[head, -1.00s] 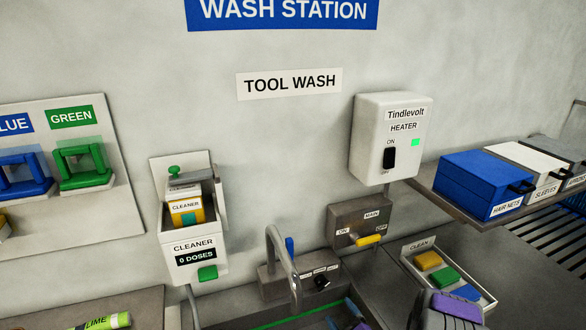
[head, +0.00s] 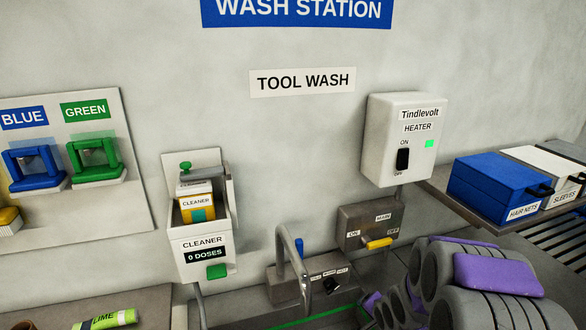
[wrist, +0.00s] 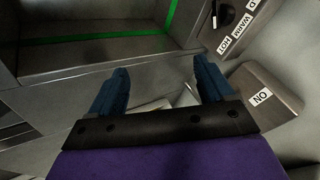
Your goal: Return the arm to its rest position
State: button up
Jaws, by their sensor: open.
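My gripper (wrist: 161,68) shows in the wrist view with its two blue fingers spread wide apart. Nothing is held between them. It hangs over the sink area, with the grey basin and its green line (wrist: 100,36) on the left and the tap's temperature labels (wrist: 232,30) on the right. My arm (head: 470,285), grey with purple panels, fills the lower right of the head view. It hides the area below the main switch; the gripper's fingers cannot be made out there.
The main switch box (head: 370,222) with a yellow lever and the curved tap (head: 297,262) stand close by the arm. The heater (head: 398,140) is above, with a green light. A shelf with a blue hair nets box (head: 498,185) is at right. The cleaner dispenser (head: 205,235) reads 0 doses.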

jog(key=s+a+r+n+g, duration=0.2)
jog(key=s+r+n+g, duration=0.1)
jog(key=s, duration=0.9)
jog(key=s+a+r+n+g+b, duration=0.1)
jog(key=s+a+r+n+g, duration=0.2)
jog(key=s, duration=0.9)
jog(key=s+a+r+n+g+b, duration=0.1)
jog(key=s+a+r+n+g, duration=0.2)
jog(key=s+r, duration=0.5)
jog(key=s, duration=0.5)
jog(key=shift+n, duration=0.4)
jog(key=shift+r, duration=0.1)
